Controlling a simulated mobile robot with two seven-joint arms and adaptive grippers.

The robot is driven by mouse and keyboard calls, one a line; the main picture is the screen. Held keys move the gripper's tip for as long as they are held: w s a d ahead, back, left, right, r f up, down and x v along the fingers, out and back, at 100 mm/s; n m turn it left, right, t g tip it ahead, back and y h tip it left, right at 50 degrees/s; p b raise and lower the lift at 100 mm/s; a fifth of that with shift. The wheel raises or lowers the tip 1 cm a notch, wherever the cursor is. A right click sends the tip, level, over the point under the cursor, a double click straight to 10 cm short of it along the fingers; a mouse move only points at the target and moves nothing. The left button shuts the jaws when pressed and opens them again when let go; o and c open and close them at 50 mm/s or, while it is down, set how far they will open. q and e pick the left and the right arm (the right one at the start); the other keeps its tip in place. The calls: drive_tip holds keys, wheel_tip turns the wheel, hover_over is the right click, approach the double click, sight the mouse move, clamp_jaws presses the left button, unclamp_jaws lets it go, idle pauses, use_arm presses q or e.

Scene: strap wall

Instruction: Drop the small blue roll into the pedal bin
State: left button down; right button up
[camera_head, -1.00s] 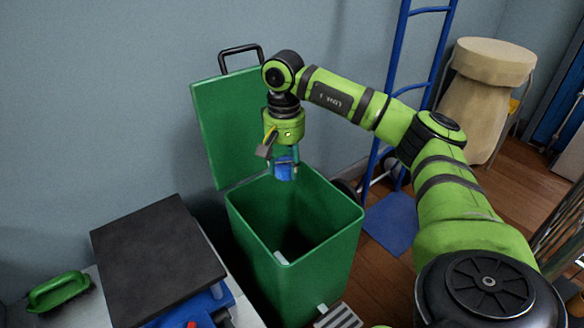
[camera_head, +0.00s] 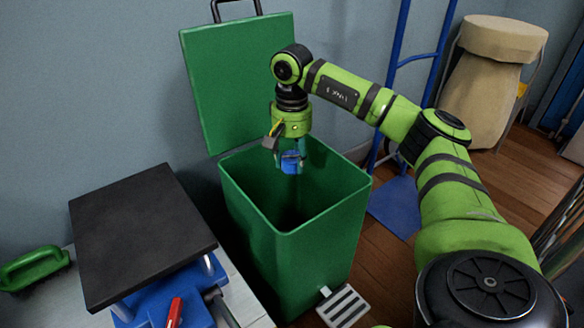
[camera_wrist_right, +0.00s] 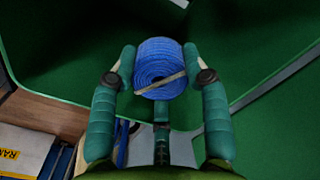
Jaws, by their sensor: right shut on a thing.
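The small blue roll (camera_head: 291,162) is held between the fingertips of my right gripper (camera_head: 289,150), which points downward. In the right wrist view the roll (camera_wrist_right: 160,70) sits between the two green fingers of the gripper (camera_wrist_right: 161,76), with a tan band across it. The green pedal bin (camera_head: 262,238) stands open, its lid (camera_head: 240,80) tilted up behind against the wall. The roll appears over the bin's opening, toward the back; its exact height above the rim is hard to tell. The pedal (camera_head: 342,306) shows at the front. My left gripper is not seen.
Left of the bin is a table with a black flat plate (camera_head: 140,235) on a blue device, a green-handled item (camera_head: 34,267) and a red object (camera_head: 174,313). A blue hand truck (camera_head: 395,205) and a tan sack (camera_head: 490,80) stand at the right.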

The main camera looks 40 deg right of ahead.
drive_tip(key=o, duration=1.1)
wheel_tip(320, 180, up, 12)
drive_tip(key=shift+r, duration=0.1)
idle(0.4)
